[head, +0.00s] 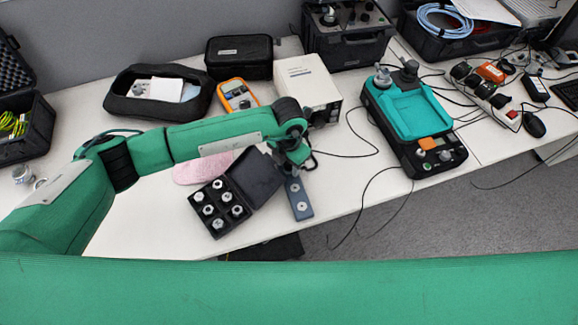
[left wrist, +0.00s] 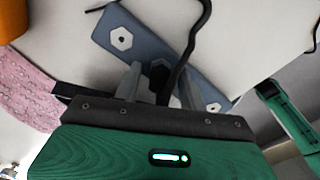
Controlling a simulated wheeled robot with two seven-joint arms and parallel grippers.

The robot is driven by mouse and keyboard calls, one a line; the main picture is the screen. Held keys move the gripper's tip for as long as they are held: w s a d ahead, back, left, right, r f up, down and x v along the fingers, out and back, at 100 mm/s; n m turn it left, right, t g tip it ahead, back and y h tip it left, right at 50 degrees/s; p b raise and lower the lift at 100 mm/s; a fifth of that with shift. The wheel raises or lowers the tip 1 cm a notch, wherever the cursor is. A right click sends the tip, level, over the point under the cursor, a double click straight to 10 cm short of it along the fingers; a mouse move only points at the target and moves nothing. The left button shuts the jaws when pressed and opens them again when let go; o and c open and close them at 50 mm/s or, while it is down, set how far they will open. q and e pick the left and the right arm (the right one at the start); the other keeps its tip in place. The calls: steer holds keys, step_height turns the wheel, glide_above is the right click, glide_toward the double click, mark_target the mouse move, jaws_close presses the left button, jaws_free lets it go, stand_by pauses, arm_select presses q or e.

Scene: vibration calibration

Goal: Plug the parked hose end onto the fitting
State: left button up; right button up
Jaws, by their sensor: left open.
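My left gripper (head: 292,168) is open over the blue-grey bar (head: 299,199) at the table's front edge. In the left wrist view the gripper (left wrist: 160,85) has its two grey fingers apart in front of the bar (left wrist: 165,48), which carries white hexagonal pieces. A black hose (left wrist: 188,55) curves down to the fingers, and a dark part, possibly its end, shows between them; contact cannot be told. A teal-topped device (head: 410,105) stands to the right with a grey round fitting (head: 383,77) at its back left; whether this is the task's fitting is unclear.
An open black case (head: 222,208) with several metal pieces lies left of the bar. A pink pad (head: 200,168), a cream box (head: 307,82) and an orange meter (head: 237,95) are nearby. Thin cables cross the table between bar and device.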

arm_select(q)
jaws_close()
steer(key=shift+r, duration=0.3)
steer(key=shift+r, duration=0.15)
stand_by(0.3)
steer(key=shift+r+p, duration=0.75)
steer(key=shift+r, duration=0.85)
